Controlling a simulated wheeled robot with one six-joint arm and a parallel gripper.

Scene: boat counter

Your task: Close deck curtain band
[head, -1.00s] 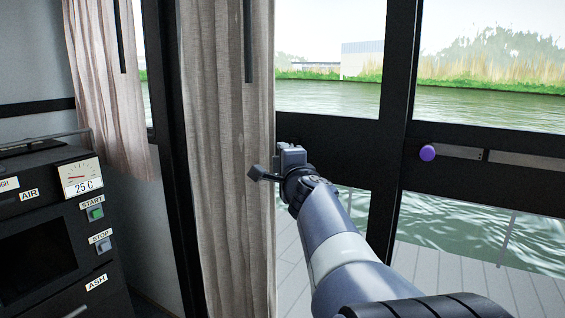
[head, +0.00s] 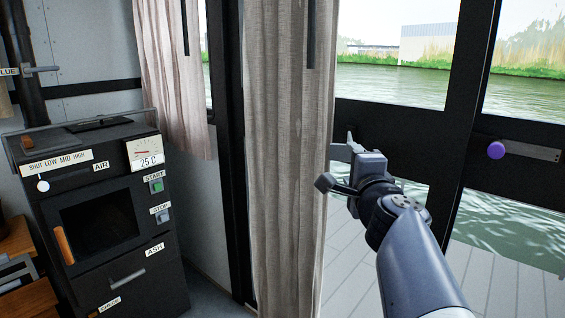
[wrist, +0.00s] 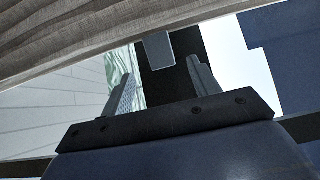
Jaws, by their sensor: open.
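The long beige deck curtain (head: 290,165) hangs in the middle of the head view, in front of the dark door frame. It also crosses the top left of the wrist view (wrist: 70,25). I cannot make out a band around it. My gripper (head: 344,148) is at the curtain's right edge, about mid-height; the head view does not show whether it touches the cloth. In the wrist view its two fingers (wrist: 162,85) stand apart with nothing held between them. A small grey rectangular piece (wrist: 159,49) shows beyond the fingers; I cannot tell what it is.
A black stove (head: 100,215) with labels and a dial stands at the left. A shorter curtain (head: 172,80) hangs behind it. The dark-framed glass door (head: 462,110) with a purple knob (head: 496,150) is at the right. Planked deck and water show through the glass.

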